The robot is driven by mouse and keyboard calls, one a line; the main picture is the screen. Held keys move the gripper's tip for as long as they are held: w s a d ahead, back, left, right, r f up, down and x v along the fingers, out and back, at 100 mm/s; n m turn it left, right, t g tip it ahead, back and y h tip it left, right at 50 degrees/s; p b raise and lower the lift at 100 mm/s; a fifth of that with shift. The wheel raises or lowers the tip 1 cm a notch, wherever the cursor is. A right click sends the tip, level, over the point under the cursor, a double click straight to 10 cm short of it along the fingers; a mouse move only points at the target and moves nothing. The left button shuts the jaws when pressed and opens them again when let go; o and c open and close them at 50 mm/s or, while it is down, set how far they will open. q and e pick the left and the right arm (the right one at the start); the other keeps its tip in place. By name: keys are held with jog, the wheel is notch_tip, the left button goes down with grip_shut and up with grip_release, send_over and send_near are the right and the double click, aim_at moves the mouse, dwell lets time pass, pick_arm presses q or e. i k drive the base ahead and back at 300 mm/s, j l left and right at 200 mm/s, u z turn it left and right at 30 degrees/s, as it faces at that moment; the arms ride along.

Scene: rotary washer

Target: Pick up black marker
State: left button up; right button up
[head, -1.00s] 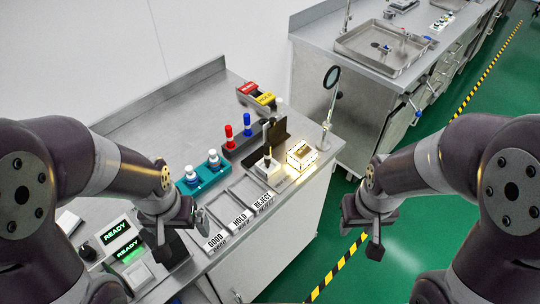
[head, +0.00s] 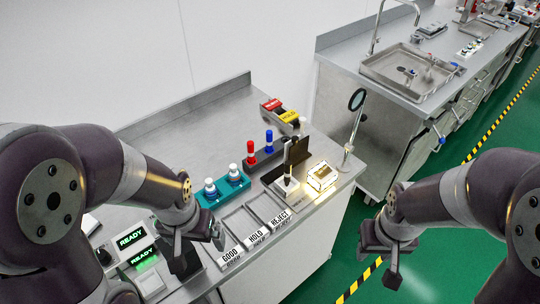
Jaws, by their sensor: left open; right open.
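A slim dark upright shape (head: 287,153), probably the black marker, stands at the right end of the dark rack (head: 259,163) on the steel counter. It overlaps a dark panel and a small white-topped stand, so its lower end is hard to make out. A red marker (head: 252,152) and a blue marker (head: 269,141) stand upright in the rack to its left. My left gripper (head: 199,245) is open and empty over the counter's front left, well short of the rack. My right gripper (head: 389,258) is open and empty, off the counter's right side above the green floor.
A teal holder (head: 210,201) with two white-and-blue bottles stands between my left gripper and the rack. A lit box (head: 322,177) and magnifier stand (head: 355,120) are at right. The back left counter is clear.

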aim_at(288, 164)
jog(key=i+l+u, duration=0.2)
jog(key=l, duration=0.15)
jog(key=i+l+u, duration=0.2)
jog(key=l, duration=0.15)
jog(key=i+l+u, duration=0.2)
jog(key=l, duration=0.2)
jog(key=l+u, duration=0.15)
jog(key=l, duration=0.2)
jog(key=i+l+u, duration=0.2)
jog(key=l, duration=0.25)
jog(key=k, duration=0.1)
